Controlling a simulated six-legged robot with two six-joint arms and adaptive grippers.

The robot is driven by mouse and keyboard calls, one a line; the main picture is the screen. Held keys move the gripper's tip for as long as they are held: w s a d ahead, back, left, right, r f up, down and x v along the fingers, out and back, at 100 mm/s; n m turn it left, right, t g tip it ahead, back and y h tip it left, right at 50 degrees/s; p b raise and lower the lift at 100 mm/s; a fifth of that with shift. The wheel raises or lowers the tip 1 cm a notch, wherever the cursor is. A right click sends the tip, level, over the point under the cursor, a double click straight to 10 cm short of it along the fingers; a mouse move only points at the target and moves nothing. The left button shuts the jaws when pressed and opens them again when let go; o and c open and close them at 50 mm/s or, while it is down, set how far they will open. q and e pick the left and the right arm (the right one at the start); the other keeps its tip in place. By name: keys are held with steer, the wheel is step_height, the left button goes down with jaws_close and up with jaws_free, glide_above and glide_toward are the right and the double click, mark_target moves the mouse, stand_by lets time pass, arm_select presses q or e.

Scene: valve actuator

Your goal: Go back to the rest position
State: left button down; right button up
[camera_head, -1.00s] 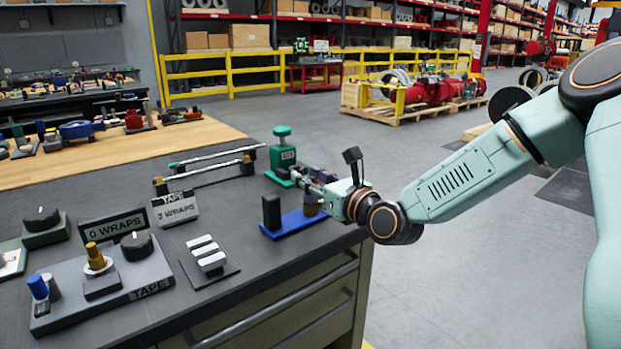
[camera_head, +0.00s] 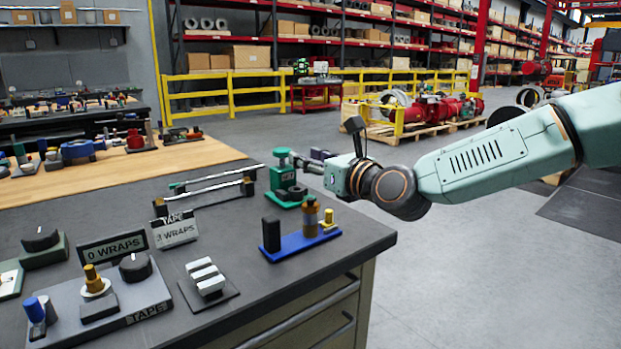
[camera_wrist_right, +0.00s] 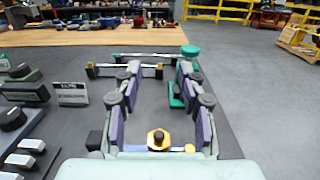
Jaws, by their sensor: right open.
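My right gripper (camera_head: 312,166) reaches in from the right at the bench's right edge. In the right wrist view, its two fingers (camera_wrist_right: 158,80) are spread apart with nothing between the pads. A blue stand (camera_head: 300,243) with a black block and an upright brass-and-brown fitting (camera_head: 309,216) is on the bench below the gripper. A brass nut-like top (camera_wrist_right: 158,140) shows below the fingers in the wrist view. A green press-like device (camera_head: 284,180) stands just behind the gripper; I cannot tell whether they touch. My left gripper is out of view.
The grey bench (camera_head: 225,255) holds a TAPE fixture (camera_head: 100,300), small signs (camera_head: 176,232), white bars (camera_head: 206,277) and a rail rack (camera_head: 205,195). A wooden table top (camera_head: 120,170) lies behind. The floor right of the bench is open.

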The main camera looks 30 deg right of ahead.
steer(key=shift+r, duration=0.6)
steer(key=shift+s+f, duration=0.1)
